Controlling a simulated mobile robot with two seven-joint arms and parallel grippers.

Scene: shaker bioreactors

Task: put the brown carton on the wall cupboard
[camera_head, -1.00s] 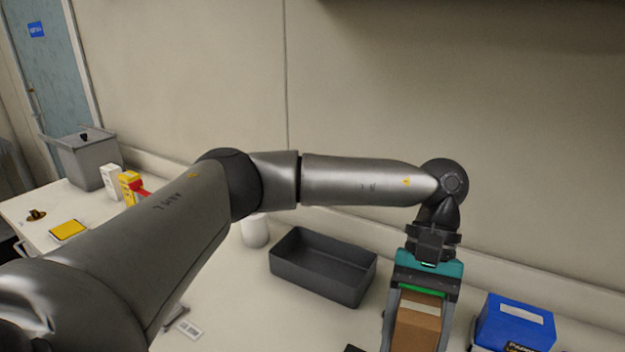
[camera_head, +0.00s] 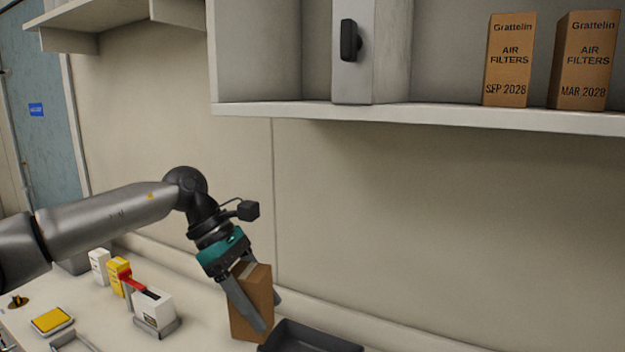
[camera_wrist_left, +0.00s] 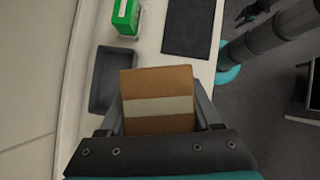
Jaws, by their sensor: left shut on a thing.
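My left gripper (camera_head: 250,305) is shut on the brown carton (camera_head: 257,300) and holds it upright, slightly tilted, above the counter beside the dark tray. In the left wrist view the brown carton (camera_wrist_left: 158,85) sits between the fingers, with a pale strip of tape across it. The wall cupboard (camera_head: 440,113) is at the upper right, well above and to the right of the carton. Two brown cartons marked AIR FILTERS, SEP 2028 (camera_head: 508,62) and MAR 2028 (camera_head: 585,62), stand on its shelf at the right.
The cupboard's sliding door with a black handle (camera_head: 349,40) stands left of the two cartons; shelf space between is empty. A dark tray (camera_head: 310,340) lies below. A white device (camera_head: 153,308), yellow-and-white boxes (camera_head: 118,275) and another shelf (camera_head: 95,18) are at left.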

